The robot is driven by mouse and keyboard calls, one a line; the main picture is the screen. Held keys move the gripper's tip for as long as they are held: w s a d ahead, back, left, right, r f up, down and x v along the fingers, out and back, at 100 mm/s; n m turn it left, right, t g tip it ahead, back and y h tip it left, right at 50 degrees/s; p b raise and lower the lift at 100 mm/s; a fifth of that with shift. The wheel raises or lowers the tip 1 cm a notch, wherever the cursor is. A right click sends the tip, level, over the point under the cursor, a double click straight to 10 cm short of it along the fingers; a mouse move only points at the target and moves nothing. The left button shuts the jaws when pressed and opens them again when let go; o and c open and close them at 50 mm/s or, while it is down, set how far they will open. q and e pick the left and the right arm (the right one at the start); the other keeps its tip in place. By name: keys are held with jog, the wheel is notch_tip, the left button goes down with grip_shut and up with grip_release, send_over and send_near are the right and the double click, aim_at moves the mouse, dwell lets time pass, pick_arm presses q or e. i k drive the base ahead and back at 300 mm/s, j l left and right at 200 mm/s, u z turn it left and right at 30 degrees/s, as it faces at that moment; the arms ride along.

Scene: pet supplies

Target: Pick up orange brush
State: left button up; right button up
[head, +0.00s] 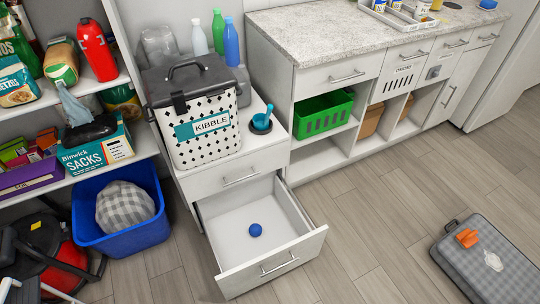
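A small orange object (467,238), which looks like the orange brush, lies on top of a flat grey case or cushion (497,262) on the floor at the lower right. It is too small for its bristles to be made out. A pale patch or shape lies beside it on the same grey surface. Neither of my grippers can be made out in the head view, so I cannot see whether they are open or shut.
An open drawer (318,240) with a blue ball (255,230) juts out below the kibble bin (204,124). A blue tub (122,238) and a red-black vacuum-like machine (68,258) stand left. The wooden floor (385,215) between drawer and grey case is clear.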

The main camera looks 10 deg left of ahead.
aim_at(469, 237)
jog(key=z, duration=1.6)
